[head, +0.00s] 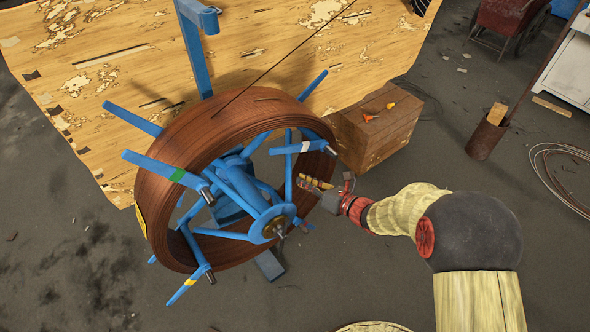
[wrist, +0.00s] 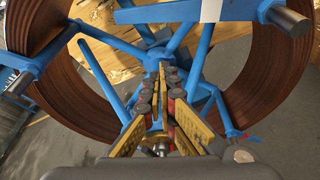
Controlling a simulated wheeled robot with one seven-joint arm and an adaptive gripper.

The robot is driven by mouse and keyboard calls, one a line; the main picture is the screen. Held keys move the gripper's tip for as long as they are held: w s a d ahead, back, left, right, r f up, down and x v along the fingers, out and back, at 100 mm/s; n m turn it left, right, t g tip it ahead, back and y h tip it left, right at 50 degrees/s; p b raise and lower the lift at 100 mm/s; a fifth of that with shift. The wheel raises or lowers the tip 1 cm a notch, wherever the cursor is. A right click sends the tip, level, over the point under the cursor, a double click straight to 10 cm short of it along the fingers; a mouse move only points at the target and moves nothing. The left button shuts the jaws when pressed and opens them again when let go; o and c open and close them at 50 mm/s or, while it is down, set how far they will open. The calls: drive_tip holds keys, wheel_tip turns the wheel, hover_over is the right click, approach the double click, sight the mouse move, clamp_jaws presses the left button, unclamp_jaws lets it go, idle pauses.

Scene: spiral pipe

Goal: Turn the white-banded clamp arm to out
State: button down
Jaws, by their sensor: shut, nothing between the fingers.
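The white-banded clamp arm (head: 288,149) is a blue bar on the right side of the reel, with its dark pin (head: 332,152) near the coil's rim. It points left from the pin, across the coil's opening. In the wrist view the white band (wrist: 211,9) is at the top edge and the pin (wrist: 290,20) at upper right. My gripper (head: 303,180) is shut and empty, below this arm and in front of the reel's spokes. Its yellow fingers (wrist: 165,75) show close together in the wrist view, apart from the banded part.
The brown coil (head: 165,222) surrounds the blue hub (head: 272,222) and its spokes. A green-banded arm (head: 150,165) and a yellow-banded arm (head: 182,291) point outward on the left. A wooden crate (head: 375,135) stands behind right. Floor at lower left is clear.

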sight(300, 148)
drive_tip(key=b+x, duration=0.3)
drive_tip(key=x, duration=0.6)
drive_tip(key=r, duration=0.1)
drive_tip(key=w+d+r, duration=0.1)
drive_tip(key=r, duration=0.1)
drive_tip(key=shift+w+d+r, duration=0.15)
drive_tip(key=shift+r, duration=0.1)
drive_tip(key=shift+r, duration=0.15)
